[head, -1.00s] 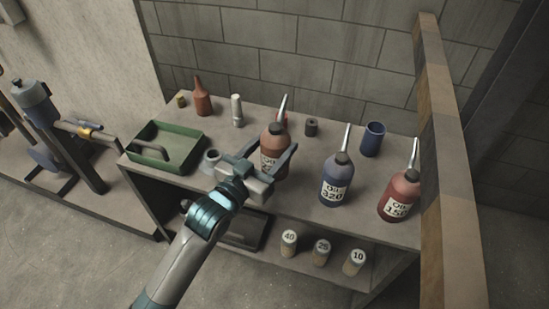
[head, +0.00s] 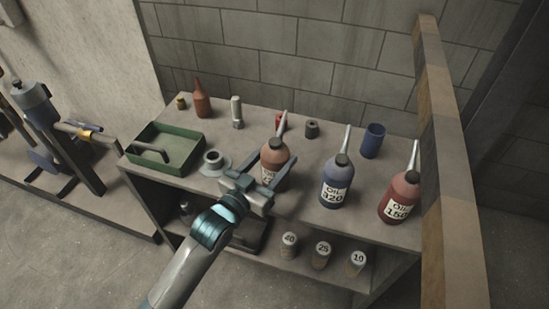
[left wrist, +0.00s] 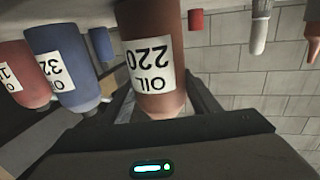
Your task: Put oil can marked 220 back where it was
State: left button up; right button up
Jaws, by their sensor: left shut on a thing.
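The orange-brown oil can marked 220 (head: 274,157) stands upright on or just above the bench top; I cannot tell whether its base touches. In the left wrist view the can (left wrist: 151,30) appears upside down, its 220 label facing me. My left gripper (head: 273,172) is shut on the can, a finger on each side of its body. The gripper hides the can's lower part in the head view. A blue can marked 320 (head: 336,182) and a red can marked 150 (head: 399,197) stand to its right. My right gripper is not in view.
A grey flanged ring (head: 213,163) lies just left of the held can, with a green tray (head: 190,143) beyond. Behind stand a dark small cylinder (head: 311,129) and a blue cup (head: 373,140). A wooden post (head: 441,150) rises at the right. Numbered jars (head: 322,253) sit on the lower shelf.

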pick_arm(q)
jog(key=o, duration=1.2)
jog(key=shift+f, duration=0.15)
jog(key=shift+c, duration=0.2)
jog(key=shift+s+a, duration=0.25)
jog(key=shift+s, duration=0.15)
jog(key=v, duration=0.7)
jog(key=shift+b, duration=0.3)
jog(key=shift+v, duration=2.05)
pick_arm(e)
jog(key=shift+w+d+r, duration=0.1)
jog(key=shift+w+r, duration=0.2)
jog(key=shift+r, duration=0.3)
